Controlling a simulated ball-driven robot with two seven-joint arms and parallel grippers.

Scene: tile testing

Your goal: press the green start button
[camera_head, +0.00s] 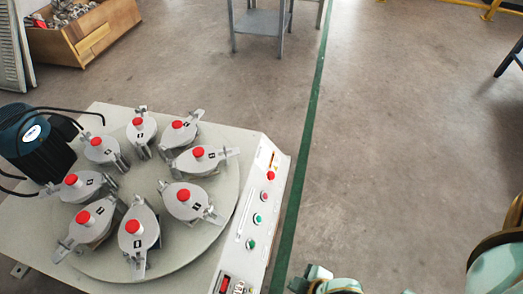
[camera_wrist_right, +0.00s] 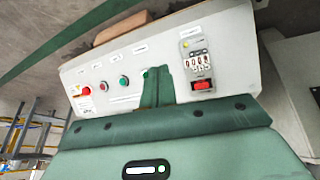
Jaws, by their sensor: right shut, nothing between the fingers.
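The control panel (camera_head: 262,206) runs along the right edge of the machine and carries a red button (camera_head: 270,175) at its far end. Green buttons (camera_head: 250,243) sit lower on it; the labels are too small to read, so I cannot tell which is start. In the right wrist view, one green button (camera_wrist_right: 123,82) is clear and another green button (camera_wrist_right: 145,74) is partly hidden beside my fingertips. My right gripper (camera_head: 315,272) is shut and empty, right of the panel's near end. It also shows in the right wrist view (camera_wrist_right: 159,70); contact cannot be told. My left gripper is out of view.
A round turntable (camera_head: 226,205) holds several grey clamped pots with red knobs. A dark motor (camera_head: 35,145) stands at the left. A red switch (camera_wrist_right: 202,85) and a counter (camera_wrist_right: 197,63) sit on the panel. The floor (camera_head: 400,130) to the right is clear.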

